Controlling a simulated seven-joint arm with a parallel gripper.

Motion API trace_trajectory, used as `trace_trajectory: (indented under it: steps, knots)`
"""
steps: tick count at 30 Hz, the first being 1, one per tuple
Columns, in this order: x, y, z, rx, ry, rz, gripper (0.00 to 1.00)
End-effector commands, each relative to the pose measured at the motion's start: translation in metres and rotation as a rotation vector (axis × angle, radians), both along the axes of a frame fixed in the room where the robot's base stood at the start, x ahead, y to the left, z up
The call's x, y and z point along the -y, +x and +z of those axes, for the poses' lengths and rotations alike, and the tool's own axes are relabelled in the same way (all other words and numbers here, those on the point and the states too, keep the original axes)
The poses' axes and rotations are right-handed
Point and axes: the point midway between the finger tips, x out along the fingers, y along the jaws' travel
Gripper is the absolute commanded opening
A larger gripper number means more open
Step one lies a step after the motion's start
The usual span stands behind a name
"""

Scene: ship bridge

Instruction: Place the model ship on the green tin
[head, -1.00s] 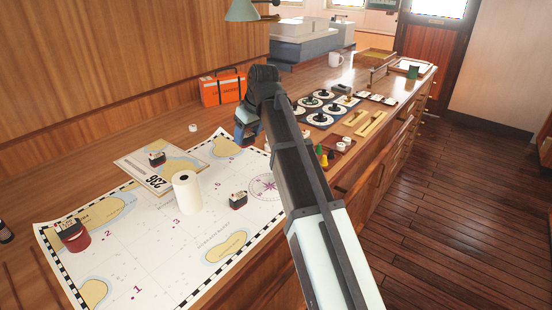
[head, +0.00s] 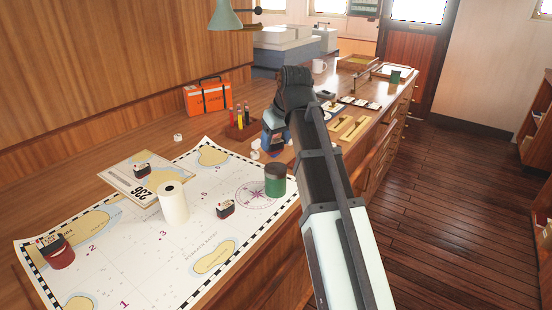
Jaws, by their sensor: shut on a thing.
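The green tin (head: 275,181) stands upright on the right part of the sea chart, dark green with a darker top. My gripper (head: 272,150) is above and behind it in the head view, apart from it. It is shut on a small dark blue and red thing that looks like the model ship (head: 268,152); the wrist and arm hide much of it. The top of the tin looks bare.
The chart (head: 130,258) also bears a white roll (head: 172,203), a small dark-and-red block (head: 225,209) and a red tin (head: 60,254). A bottle rack (head: 240,130) and an orange case (head: 210,97) stand behind. Another green object (head: 395,77) is far right.

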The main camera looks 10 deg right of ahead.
Motion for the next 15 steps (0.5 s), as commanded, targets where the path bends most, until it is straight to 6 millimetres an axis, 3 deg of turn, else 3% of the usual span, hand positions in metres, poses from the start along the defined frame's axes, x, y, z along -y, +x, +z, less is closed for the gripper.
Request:
trace_trajectory:
  steps: [3,8,15]
  knots:
    - [0.0,-0.001,-0.017,0.0,0.0,0.0,0.32]
    - [0.0,-0.001,-0.026,0.001,0.0,0.0,0.32]
    - [0.0,-0.001,-0.053,0.0,0.0,0.001,0.32]
